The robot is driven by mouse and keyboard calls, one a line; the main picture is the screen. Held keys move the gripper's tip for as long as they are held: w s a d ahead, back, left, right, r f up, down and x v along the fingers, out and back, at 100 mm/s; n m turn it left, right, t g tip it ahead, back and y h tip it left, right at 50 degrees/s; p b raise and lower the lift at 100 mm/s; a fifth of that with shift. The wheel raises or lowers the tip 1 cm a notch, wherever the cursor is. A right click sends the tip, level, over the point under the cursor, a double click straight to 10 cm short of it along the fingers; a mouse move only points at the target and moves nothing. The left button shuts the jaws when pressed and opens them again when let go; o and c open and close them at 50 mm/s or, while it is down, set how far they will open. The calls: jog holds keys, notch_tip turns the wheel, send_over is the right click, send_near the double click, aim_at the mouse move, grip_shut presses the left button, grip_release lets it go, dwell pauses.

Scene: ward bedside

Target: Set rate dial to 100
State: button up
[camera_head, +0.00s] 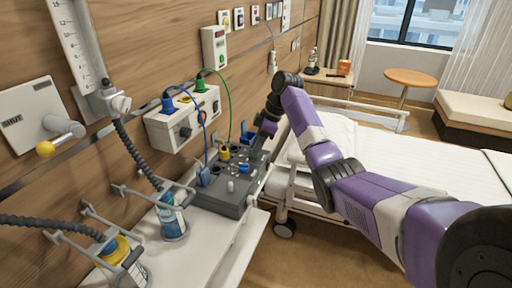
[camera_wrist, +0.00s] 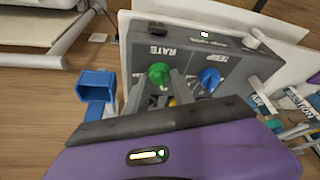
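The rate dial (camera_wrist: 159,74) is a green knob on a dark grey panel (camera_wrist: 190,52), in the wrist view. The word RATE appears upside down beside it. A blue knob (camera_wrist: 209,78) with its own label is to its right. My gripper (camera_wrist: 160,86) has its two grey fingers apart, one on each side of the green dial. I cannot tell whether they touch it. The dial's scale and setting cannot be read. In the head view my gripper (camera_head: 262,128) is low over the far end of the grey console (camera_head: 222,195); the dial is hidden there.
A blue open-topped part (camera_wrist: 97,86) lies left of the panel in the wrist view. A white wall box (camera_head: 183,118) has blue and green plugs with cables hanging to the console. Bottles (camera_head: 173,222) stand in front of it. The bed (camera_head: 400,160) is to the right.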

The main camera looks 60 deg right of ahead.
grip_shut()
jog(key=shift+r+p, duration=0.1)
jog(key=shift+p, duration=0.2)
jog(key=m+p, duration=0.1)
jog(key=p, duration=0.1)
jog(key=m+h+p, duration=0.1)
jog(key=m+p, duration=0.1)
jog(key=shift+a+r, duration=0.2)
jog(key=m+h+p, duration=0.1)
jog(key=m+p, duration=0.2)
jog(key=shift+m, duration=0.3)
jog(key=shift+f+m+h+p, duration=0.2)
jog(key=shift+m+h+p, duration=0.4)
jog(key=shift+m+p, duration=0.45)
jog(key=o, duration=0.7)
grip_release()
